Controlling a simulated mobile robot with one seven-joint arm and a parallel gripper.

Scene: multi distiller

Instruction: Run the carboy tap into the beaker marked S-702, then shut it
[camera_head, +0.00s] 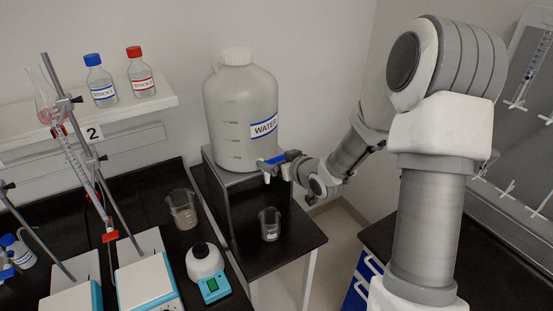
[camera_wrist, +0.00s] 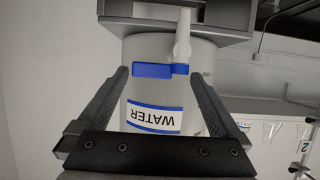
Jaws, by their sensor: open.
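The carboy (camera_head: 240,100), a large pale jug labelled WATER, stands on a raised grey stand (camera_head: 234,177). The carboy also fills the middle of the wrist view (camera_wrist: 165,92), upside down. Its tap has a blue lever (camera_wrist: 153,70) lying crosswise to the pale spout (camera_wrist: 183,42). My gripper (camera_wrist: 160,76) is open, its fingers on either side of the lever with nothing gripped. In the head view my gripper (camera_head: 272,168) is at the tap. A small glass beaker (camera_head: 270,225) stands below the tap; its label is too small to read. I see no water stream.
Another beaker (camera_head: 182,208) stands on the bench to the left. Near it are a white-and-teal device (camera_head: 208,270), a burette stand (camera_head: 145,275) and a shelf (camera_head: 90,122) with two bottles. A dark bench (camera_head: 385,245) lies at right.

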